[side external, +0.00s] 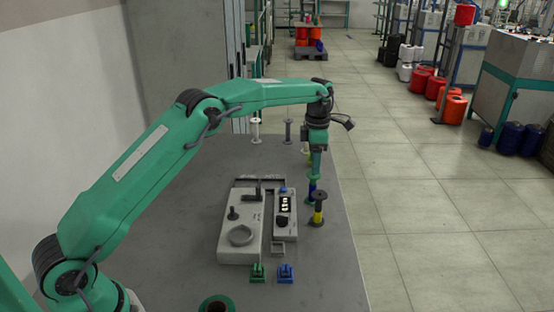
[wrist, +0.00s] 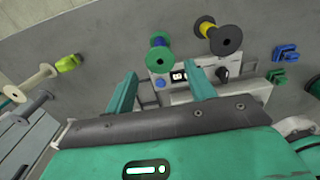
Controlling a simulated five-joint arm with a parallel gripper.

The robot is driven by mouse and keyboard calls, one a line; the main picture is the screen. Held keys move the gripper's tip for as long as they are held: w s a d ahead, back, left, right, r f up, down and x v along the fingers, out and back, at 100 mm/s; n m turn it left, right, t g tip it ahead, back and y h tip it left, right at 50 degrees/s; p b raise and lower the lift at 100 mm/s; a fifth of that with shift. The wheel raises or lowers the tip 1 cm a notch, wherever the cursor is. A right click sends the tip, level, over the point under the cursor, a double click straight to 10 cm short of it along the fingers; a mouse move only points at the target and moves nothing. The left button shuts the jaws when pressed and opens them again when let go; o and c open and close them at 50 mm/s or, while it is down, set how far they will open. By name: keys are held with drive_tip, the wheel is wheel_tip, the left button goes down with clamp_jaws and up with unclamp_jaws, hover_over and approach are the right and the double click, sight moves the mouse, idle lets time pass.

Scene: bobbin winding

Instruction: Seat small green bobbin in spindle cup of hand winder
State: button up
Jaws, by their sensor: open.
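A small green bobbin with blue thread (side external: 313,188) stands upright on the table, right of the winder. In the wrist view the green bobbin (wrist: 160,52) shows just beyond and between the fingertips. My gripper (side external: 316,174) points down directly above it, and its fingers (wrist: 161,88) are apart with nothing between them. The grey hand winder (side external: 235,247) sits on the table to the left. It has a round ring-shaped cup (side external: 240,236) at its front, a dark knob and a small display. In the wrist view the winder (wrist: 195,66) is partly hidden behind the fingers.
A dark bobbin with yellow thread (side external: 319,208) stands close in front of the green one. White (side external: 255,131) and grey (side external: 289,132) bobbins stand at the back. Green (side external: 257,272) and blue (side external: 285,273) clips lie in front of the winder. Another green-flanged bobbin (side external: 216,304) is at the front edge.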

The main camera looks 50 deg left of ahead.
drive_tip(key=shift+f, duration=1.9)
drive_tip(key=c, duration=0.6)
drive_tip(key=shift+r, duration=0.15)
drive_tip(key=shift+r, duration=2.4)
